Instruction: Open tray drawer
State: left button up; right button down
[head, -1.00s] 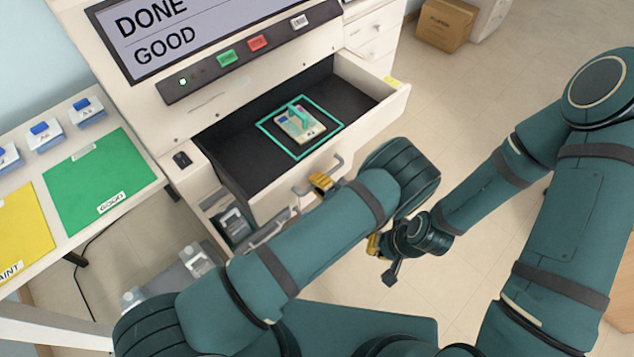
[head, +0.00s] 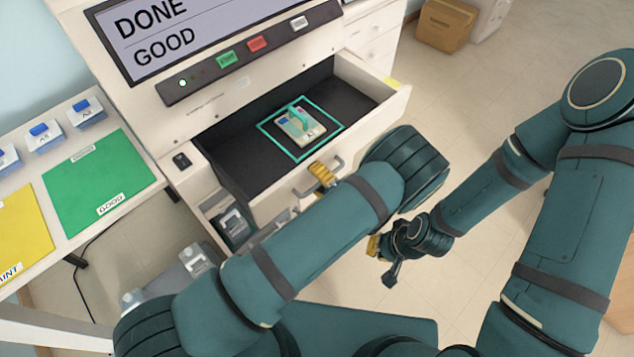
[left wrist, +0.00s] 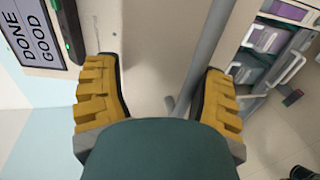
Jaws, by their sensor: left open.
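The tray drawer (head: 350,128) is pulled out of the white machine, and its dark inside shows in the head view. A pale slide tray (head: 301,127) with a green grip lies inside, within a teal square outline. A grey bar handle (head: 336,162) is on the drawer's front. My left gripper (head: 322,174) is at this handle, partly hidden by my arm. In the left wrist view its yellow fingers (left wrist: 160,95) are wide apart, with the grey handle bar (left wrist: 203,60) between them. My right gripper (head: 378,246) hangs over the floor, away from the drawer; its fingers are unclear.
The machine's screen (head: 180,35) reads DONE and GOOD, above green, red and white buttons. A table at the left holds a green mat (head: 100,182), a yellow mat (head: 22,232) and several blue-topped boxes. A cardboard box (head: 446,25) stands behind.

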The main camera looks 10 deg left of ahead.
pick_arm(q)
notch_tip(320, 180, up, 7)
jog(key=shift+r, duration=0.1)
dwell(0.7)
